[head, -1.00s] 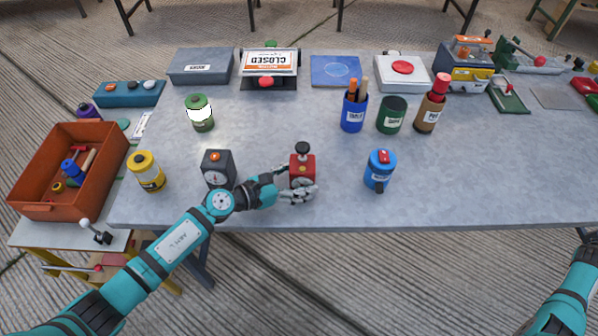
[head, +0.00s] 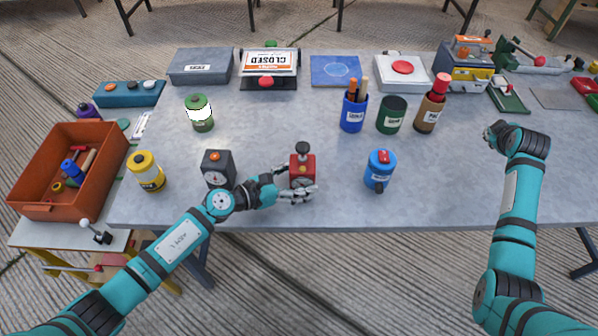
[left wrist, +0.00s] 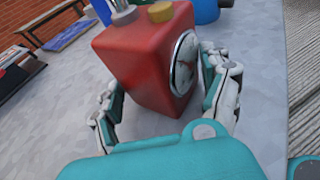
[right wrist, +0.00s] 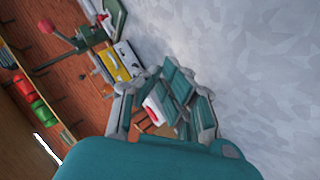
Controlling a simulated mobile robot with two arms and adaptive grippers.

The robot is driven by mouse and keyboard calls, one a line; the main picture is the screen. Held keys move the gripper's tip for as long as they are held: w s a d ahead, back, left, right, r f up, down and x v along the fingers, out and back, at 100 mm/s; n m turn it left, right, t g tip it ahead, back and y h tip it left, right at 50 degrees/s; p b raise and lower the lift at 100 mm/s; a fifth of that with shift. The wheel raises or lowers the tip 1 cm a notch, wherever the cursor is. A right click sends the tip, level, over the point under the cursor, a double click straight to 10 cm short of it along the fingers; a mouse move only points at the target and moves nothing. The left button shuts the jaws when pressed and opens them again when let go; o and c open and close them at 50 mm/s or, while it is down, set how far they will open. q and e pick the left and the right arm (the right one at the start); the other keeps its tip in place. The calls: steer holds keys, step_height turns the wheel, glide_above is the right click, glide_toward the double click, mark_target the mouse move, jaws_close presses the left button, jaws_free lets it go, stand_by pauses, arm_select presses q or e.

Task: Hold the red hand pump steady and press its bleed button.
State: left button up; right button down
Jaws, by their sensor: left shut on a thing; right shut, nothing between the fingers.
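The red hand pump (head: 303,168) stands upright on the grey table near its front edge, with a dark knob on top. In the left wrist view the red pump body (left wrist: 143,60) fills the space between the fingers, with a round gauge (left wrist: 184,64) on one side and a yellowish button (left wrist: 160,12) on top. My left gripper (head: 300,190) is shut on the pump, low on its body. My right gripper (head: 492,135) is shut and empty, over the right part of the table. It also shows in the right wrist view (right wrist: 168,100).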

steer(key=w+a+r+n+y, duration=0.2)
steer(key=a, duration=0.6)
steer(key=w+a+r+n+y, duration=0.1)
steer(key=a+r+n+y, duration=0.15)
steer(key=a, duration=0.65)
step_height(320, 180, up, 7)
steer(key=n+g+y, duration=0.7)
steer(key=n+y, duration=0.1)
steer(key=n, duration=0.4)
glide_above(301, 173)
steer(key=shift+f, duration=4.3)
